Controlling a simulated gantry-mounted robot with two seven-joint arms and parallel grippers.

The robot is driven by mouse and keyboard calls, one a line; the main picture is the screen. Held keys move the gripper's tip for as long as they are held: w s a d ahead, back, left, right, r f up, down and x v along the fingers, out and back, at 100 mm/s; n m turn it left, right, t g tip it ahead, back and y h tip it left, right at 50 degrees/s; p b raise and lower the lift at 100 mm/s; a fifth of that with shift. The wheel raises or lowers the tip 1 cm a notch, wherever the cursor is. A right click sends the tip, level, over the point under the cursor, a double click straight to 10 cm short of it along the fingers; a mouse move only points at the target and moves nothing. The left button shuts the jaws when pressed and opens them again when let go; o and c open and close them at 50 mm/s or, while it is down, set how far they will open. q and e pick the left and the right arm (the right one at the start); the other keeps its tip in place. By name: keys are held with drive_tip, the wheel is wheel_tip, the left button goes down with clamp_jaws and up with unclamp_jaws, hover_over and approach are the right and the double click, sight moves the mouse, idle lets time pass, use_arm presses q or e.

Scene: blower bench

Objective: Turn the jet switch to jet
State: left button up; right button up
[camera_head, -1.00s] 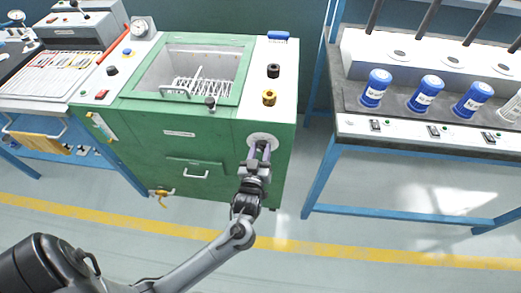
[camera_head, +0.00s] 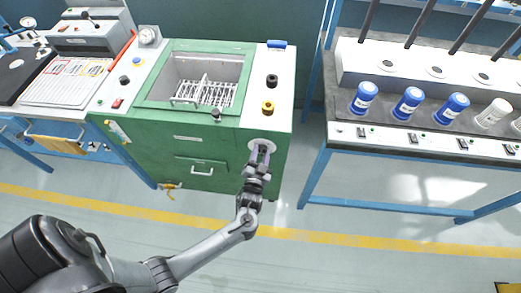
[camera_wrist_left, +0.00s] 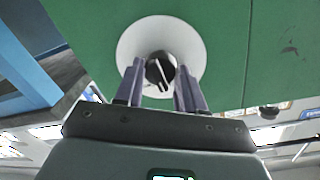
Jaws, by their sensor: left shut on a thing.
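The jet switch is a black knob (camera_wrist_left: 158,74) with a white pointer mark, on a round white plate (camera_wrist_left: 128,42) on the green cabinet front. In the head view the plate (camera_head: 254,142) sits at the cabinet's upper right front, and the knob is hidden there by the gripper. My left gripper (camera_head: 261,151) reaches up to the plate. In the wrist view its two fingers stand on either side of the knob, shut on it. The pointer slants in that view. Lettering on the plate is not readable. My right gripper is not in view.
The green blower cabinet (camera_head: 140,148) has an open basin with a wire rack (camera_head: 205,92). A yellow knob (camera_head: 267,108) and a black knob (camera_head: 272,81) sit on its top right. A blue-framed bench (camera_head: 318,165) with blue-capped bottles stands to the right. Floor in front is clear.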

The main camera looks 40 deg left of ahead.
use_arm(q)
drive_tip(key=shift+m+p, duration=0.3)
drive_tip(key=shift+m, duration=0.1)
drive_tip(key=o, duration=1)
drive_tip(key=shift+o, duration=0.2)
drive_tip(key=shift+s+d, duration=0.3)
drive_tip(key=shift+s, duration=0.1)
drive_tip(key=p+v, duration=0.2)
drive_tip(key=v, duration=0.7)
drive_tip(key=shift+s+d, duration=0.25)
drive_tip(key=shift+s, duration=0.1)
